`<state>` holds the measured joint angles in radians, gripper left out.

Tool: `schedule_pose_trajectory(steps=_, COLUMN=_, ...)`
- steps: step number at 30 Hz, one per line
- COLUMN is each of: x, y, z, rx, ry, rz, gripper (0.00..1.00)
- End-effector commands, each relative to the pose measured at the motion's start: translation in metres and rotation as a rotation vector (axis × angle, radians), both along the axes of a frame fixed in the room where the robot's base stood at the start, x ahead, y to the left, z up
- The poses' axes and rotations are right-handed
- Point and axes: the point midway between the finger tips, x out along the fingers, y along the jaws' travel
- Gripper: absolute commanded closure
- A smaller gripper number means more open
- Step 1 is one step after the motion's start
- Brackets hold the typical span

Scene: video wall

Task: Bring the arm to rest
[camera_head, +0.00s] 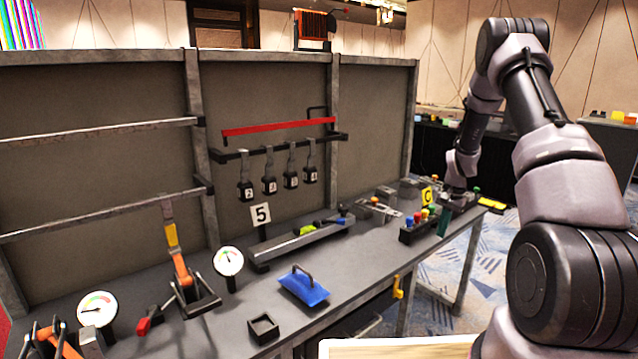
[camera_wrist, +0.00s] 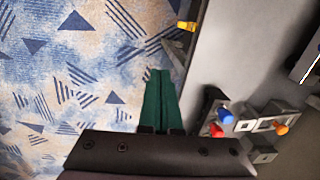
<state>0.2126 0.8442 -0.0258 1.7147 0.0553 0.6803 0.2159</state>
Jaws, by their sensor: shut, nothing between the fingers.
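My arm (camera_head: 560,170) reaches up at the right of the head view, then bends down beyond the right end of the workbench. My gripper (camera_head: 442,232) hangs there with its green fingers pointing down, beside block C. In the wrist view the green fingers of my gripper (camera_wrist: 161,74) lie together with nothing between them. They are over the patterned carpet, next to the bench edge.
The workbench (camera_head: 375,262) holds block C (camera_head: 416,228) with coloured knobs, a blue hand tool (camera_head: 304,289), gauges (camera_head: 229,261) and an orange-handled clamp (camera_head: 181,262). A yellow hook (camera_head: 398,287) sticks out at its front edge. Carpet (camera_head: 478,262) to the right is clear.

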Motion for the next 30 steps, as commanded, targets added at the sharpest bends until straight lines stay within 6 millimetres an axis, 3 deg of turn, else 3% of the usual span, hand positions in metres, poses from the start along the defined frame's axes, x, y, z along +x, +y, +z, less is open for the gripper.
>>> schedule_pose_trajectory(steps=1, x=0.001, y=0.006, z=0.03, rx=-0.003, ry=-0.029, rz=0.015, gripper=1.0)
schedule_pose_trajectory(steps=6, x=-0.014, y=0.03, z=0.125, rx=-0.011, ry=-0.113, rz=0.065, gripper=1.0)
schedule_pose_trajectory(steps=11, x=-0.043, y=0.053, z=0.205, rx=-0.018, ry=-0.19, rz=0.116, gripper=1.0)
schedule_pose_trajectory(steps=15, x=-0.078, y=0.073, z=0.265, rx=-0.025, ry=-0.259, rz=0.159, gripper=1.0)
schedule_pose_trajectory(steps=24, x=-0.175, y=0.113, z=0.358, rx=-0.039, ry=-0.407, rz=0.257, gripper=1.0)
schedule_pose_trajectory(steps=30, x=-0.248, y=0.133, z=0.392, rx=-0.051, ry=-0.506, rz=0.322, gripper=1.0)
